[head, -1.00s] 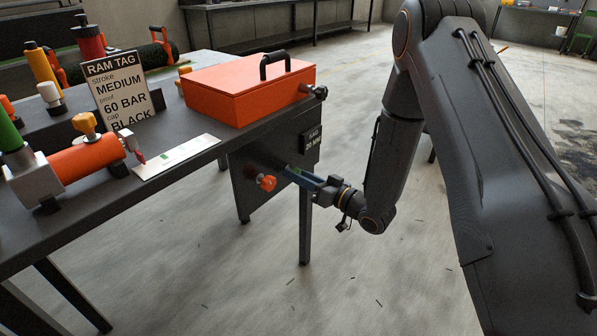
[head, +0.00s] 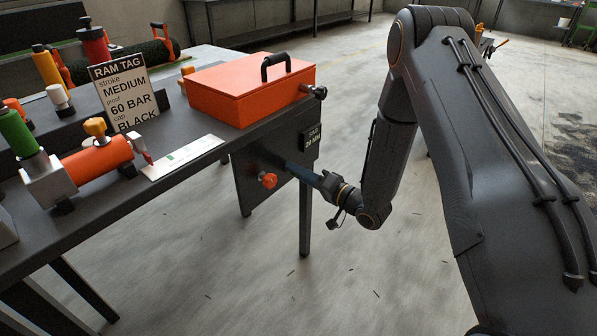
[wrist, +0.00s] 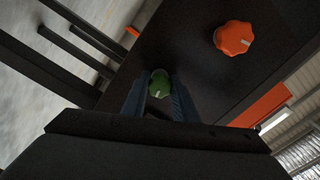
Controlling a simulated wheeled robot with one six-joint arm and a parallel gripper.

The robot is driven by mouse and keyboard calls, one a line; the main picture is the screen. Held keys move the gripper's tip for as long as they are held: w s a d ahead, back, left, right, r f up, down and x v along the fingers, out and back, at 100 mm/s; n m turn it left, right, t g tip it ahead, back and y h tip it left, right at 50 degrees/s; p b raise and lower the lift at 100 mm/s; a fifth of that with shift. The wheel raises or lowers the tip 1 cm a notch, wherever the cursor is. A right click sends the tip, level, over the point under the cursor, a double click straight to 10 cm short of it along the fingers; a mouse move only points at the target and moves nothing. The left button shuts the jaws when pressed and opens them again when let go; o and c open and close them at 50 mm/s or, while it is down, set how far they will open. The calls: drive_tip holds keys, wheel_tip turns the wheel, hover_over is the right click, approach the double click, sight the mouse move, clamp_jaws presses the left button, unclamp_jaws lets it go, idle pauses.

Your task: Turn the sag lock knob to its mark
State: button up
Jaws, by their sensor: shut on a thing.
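A green knob (wrist: 159,84) sits between the blue fingers of my gripper (wrist: 160,92) in the wrist view, on the dark panel under the table. The fingers are shut on its sides. A small pale patch shows at its upper edge; I cannot tell its exact angle. In the head view my gripper (head: 287,167) reaches the panel (head: 249,190) and hides the green knob. An orange knob (head: 267,180) is apart from the fingers, beside them; in the wrist view this orange knob (wrist: 235,38) has a white line. A dark tag (head: 312,139) reads SAG 20 MM.
An orange case (head: 245,92) stands on the table (head: 75,232) above the panel. A RAM TAG card (head: 124,95), an orange cylinder (head: 97,160) and a pale strip (head: 184,157) are to its left. Table legs stand near my gripper. The floor to the right is open.

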drive_tip(key=shift+s+a, duration=0.15)
drive_tip(key=o, duration=1.1)
drive_tip(key=shift+c, duration=0.2)
drive_tip(key=v, duration=0.8)
